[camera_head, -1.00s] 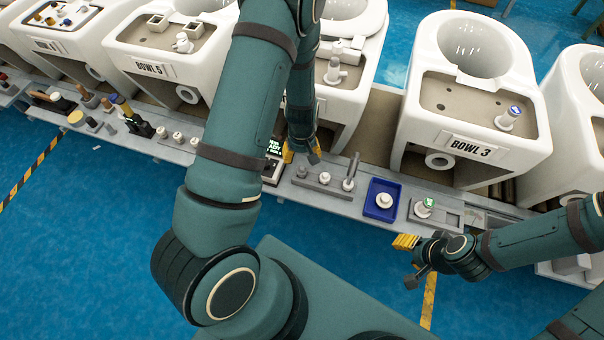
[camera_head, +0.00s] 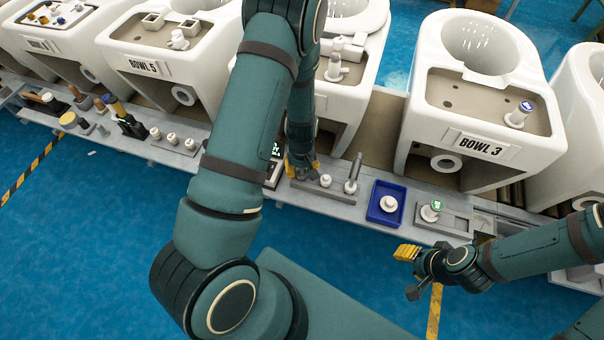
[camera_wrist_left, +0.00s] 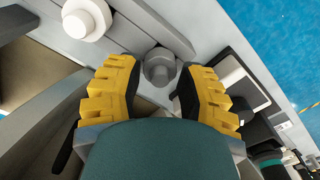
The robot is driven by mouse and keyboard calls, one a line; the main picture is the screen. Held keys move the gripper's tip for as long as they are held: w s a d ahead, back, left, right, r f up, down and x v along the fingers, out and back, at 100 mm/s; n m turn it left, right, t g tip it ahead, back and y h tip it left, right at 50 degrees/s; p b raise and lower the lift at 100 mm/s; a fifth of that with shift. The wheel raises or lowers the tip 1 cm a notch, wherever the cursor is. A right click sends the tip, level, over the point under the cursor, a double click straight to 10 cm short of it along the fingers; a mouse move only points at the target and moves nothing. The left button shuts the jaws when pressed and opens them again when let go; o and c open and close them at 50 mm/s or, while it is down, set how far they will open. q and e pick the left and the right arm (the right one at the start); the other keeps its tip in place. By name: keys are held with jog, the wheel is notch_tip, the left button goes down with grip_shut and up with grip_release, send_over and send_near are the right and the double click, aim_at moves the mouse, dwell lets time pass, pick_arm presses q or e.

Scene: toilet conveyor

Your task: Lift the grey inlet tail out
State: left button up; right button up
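The grey inlet tail (camera_wrist_left: 160,68) is a short grey fitting with a faceted, round top, standing in a grey holder strip (camera_head: 337,191). In the left wrist view it sits between the tips of my left gripper (camera_wrist_left: 158,80), whose two yellow fingers are spread with visible gaps on both sides. In the head view my left gripper (camera_head: 302,170) is at the left end of the strip and hides the tail. My right gripper (camera_head: 408,268) hangs empty in front of the bench; its finger opening is not clear.
A blue tray (camera_head: 373,215) holds a white part. A small display box (camera_head: 273,174) is left of the gripper. Bowl 3 (camera_head: 480,120) stands behind.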

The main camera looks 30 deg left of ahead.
aim_at(302, 170)
pick_arm(q)
grip_shut()
jog(key=shift+r+p, duration=0.55)
jog(key=shift+r, duration=0.15)
dwell(0.4)
jog(key=shift+r+p, duration=2.15)
jog(key=shift+r, duration=0.55)
